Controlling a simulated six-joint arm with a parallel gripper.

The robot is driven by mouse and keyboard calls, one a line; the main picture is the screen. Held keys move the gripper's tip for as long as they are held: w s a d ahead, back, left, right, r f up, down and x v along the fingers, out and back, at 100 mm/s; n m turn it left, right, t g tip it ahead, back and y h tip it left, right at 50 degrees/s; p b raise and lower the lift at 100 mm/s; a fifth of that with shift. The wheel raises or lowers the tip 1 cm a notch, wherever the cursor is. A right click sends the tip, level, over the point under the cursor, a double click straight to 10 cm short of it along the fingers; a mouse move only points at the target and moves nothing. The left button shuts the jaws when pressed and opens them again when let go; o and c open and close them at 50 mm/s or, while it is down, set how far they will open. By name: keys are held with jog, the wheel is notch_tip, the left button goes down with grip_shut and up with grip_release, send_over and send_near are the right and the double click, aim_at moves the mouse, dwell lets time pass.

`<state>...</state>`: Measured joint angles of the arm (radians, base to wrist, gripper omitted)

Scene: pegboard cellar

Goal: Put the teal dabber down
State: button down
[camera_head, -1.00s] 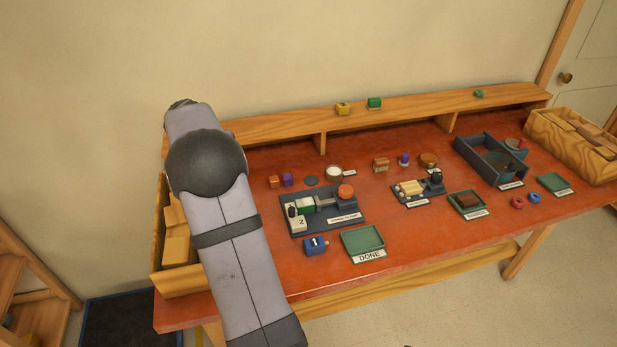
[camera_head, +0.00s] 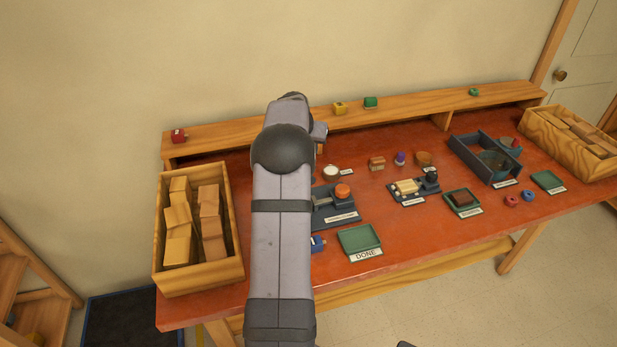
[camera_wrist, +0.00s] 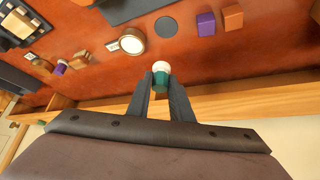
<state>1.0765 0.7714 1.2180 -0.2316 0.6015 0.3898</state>
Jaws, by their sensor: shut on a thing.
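In the wrist view the teal dabber (camera_wrist: 160,78), with a pale end, is pinched between the two fingers of my gripper (camera_wrist: 160,86). It is held over the red bench top near the back shelf's edge; I cannot tell its exact height. A dark round disc (camera_wrist: 166,26) lies flat on the bench just beyond the dabber. In the head view my arm hides the gripper, the dabber and the disc.
A white-topped round pot (camera_wrist: 130,41) is left of the disc; a purple block (camera_wrist: 206,23) and an orange block (camera_wrist: 233,17) are right. The back shelf (camera_head: 225,140) carries small blocks. A green DONE tray (camera_head: 360,240) and a wooden crate (camera_head: 238,272) are nearer.

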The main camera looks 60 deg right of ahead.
jog(key=shift+f+p, duration=1.25)
jog(key=shift+f, duration=3.6)
jog(key=shift+f, duration=0.2)
jog(key=c, duration=1.6)
grip_release()
jog(key=shift+r, duration=0.15)
jog(key=shift+r, duration=0.15)
jog(key=b+v, duration=0.3)
jog(key=v, duration=0.9)
jog(key=shift+w+a, duration=0.1)
jog(key=shift+w, duration=0.05)
